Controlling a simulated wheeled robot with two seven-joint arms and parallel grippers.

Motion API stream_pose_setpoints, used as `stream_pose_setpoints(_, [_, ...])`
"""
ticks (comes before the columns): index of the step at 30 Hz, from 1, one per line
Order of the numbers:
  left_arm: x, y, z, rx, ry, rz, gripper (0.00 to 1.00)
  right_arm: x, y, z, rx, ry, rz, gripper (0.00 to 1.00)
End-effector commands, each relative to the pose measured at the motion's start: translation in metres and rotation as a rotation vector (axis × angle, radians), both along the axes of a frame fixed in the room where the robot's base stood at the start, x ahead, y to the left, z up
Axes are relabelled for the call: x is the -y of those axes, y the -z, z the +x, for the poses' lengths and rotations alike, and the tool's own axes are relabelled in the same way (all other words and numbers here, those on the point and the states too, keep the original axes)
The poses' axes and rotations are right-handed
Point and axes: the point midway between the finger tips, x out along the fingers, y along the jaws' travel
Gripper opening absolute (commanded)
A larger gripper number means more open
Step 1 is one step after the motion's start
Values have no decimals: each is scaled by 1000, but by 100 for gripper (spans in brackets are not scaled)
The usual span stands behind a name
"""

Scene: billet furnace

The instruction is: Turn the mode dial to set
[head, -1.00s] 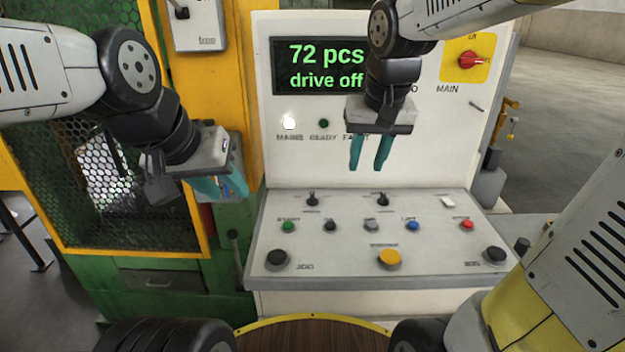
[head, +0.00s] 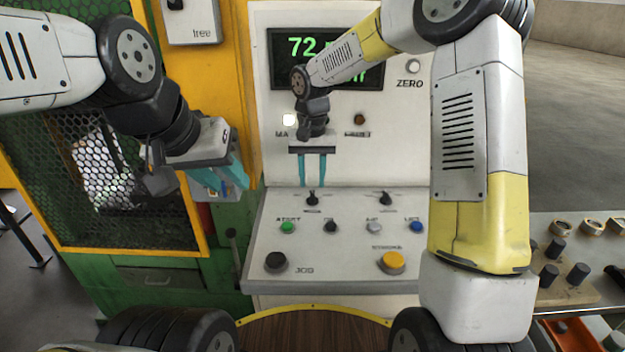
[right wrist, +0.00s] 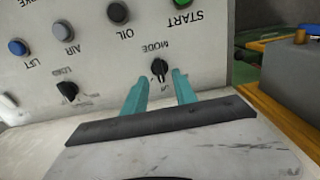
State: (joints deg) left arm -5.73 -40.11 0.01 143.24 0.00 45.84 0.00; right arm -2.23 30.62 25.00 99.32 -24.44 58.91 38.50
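The mode dial (head: 312,198) is a small black knob on the sloped white console. It also shows in the right wrist view, below the upside-down word MODE, as a black knob (right wrist: 159,69) with a light pointer mark; its position labels are too small to read. My right gripper (head: 313,184) points down just above and behind the dial, open and empty. In the right wrist view its teal fingers (right wrist: 160,88) stand apart on either side of the dial, with no clear contact. My left gripper (head: 224,184) hangs at the left by the yellow post, its teal fingers apart and empty.
A second black dial (head: 385,198) is to the right. A green start button (head: 288,227), small buttons, a black jog button (head: 276,262) and a yellow button (head: 392,262) lie nearer. The display (head: 290,60) is partly covered by my right arm.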

Motion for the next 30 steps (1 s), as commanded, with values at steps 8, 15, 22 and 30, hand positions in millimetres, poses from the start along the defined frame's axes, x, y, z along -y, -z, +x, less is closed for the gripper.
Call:
stream_pose_setpoints(8, [0,0,0,0,0,0,36,1,36,0,-1,-1,-1,34])
stream_pose_setpoints(15, [0,0,0,0,0,0,36,0,40,0,0,-1,0,34])
stream_pose_setpoints(22, [0,0,0,0,0,0,36,0,40,0,0,-1,0,8])
stream_pose_setpoints(30, [0,0,0,0,0,0,36,0,40,0,0,-2,0,0])
